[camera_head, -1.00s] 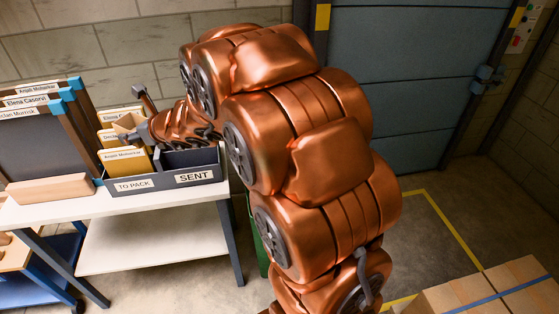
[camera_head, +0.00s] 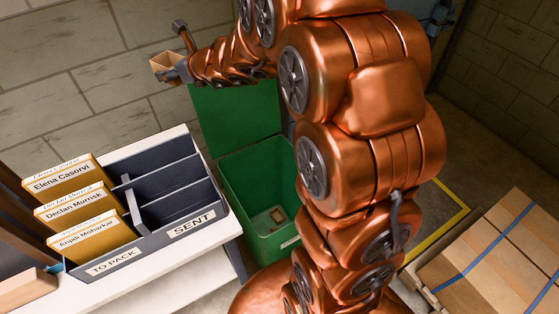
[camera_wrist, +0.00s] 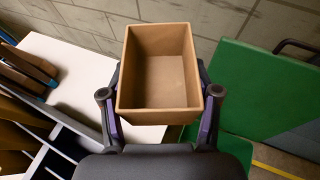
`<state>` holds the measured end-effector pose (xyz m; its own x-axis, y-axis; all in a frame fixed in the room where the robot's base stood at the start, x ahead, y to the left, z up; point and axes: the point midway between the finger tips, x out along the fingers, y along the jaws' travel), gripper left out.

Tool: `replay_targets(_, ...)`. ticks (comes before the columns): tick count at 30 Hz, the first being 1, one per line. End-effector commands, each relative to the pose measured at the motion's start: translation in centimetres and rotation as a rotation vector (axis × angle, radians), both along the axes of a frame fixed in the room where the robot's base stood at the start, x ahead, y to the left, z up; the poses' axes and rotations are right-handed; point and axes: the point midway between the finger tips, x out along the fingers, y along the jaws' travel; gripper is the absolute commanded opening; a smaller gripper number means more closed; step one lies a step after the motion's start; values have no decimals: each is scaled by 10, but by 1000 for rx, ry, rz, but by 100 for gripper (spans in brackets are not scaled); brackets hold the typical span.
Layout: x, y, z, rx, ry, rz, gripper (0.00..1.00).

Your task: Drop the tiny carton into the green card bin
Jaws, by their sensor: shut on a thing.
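The tiny carton (camera_head: 164,66) is a small open-topped brown box. It shows empty in the wrist view (camera_wrist: 160,75). My gripper (camera_head: 179,70) is shut on it, with a finger on each side in the wrist view (camera_wrist: 160,95). The green card bin (camera_head: 238,190) stands on the floor to the right of the white table. Its lid (camera_head: 235,108) is raised at the back and shows at the right of the wrist view (camera_wrist: 265,90). In the head view the carton appears above and left of the raised lid. A small brown item (camera_head: 277,215) lies inside the bin.
The white table (camera_head: 172,143) carries a dark divided tray (camera_head: 105,258) labelled "TO PACK" and "SENT", with several yellow name cards (camera_head: 78,205) in the left side. Large cardboard boxes (camera_head: 510,255) stand at the lower right. A block wall (camera_head: 60,80) is behind.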

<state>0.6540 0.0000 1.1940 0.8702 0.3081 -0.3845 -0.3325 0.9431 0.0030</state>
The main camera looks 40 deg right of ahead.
Motion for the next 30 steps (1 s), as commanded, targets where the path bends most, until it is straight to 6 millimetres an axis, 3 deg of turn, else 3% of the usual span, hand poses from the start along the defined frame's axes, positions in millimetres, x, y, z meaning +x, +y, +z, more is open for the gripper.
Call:
replay_targets(1,5,-4,-15,0,-2,11,41)
replay_targets(14,32,-40,-86,-6,-1,160,41)
replay_targets(26,32,-82,-173,-1,-1,316,41)
replay_targets(30,25,-100,-212,1,1,369,41)
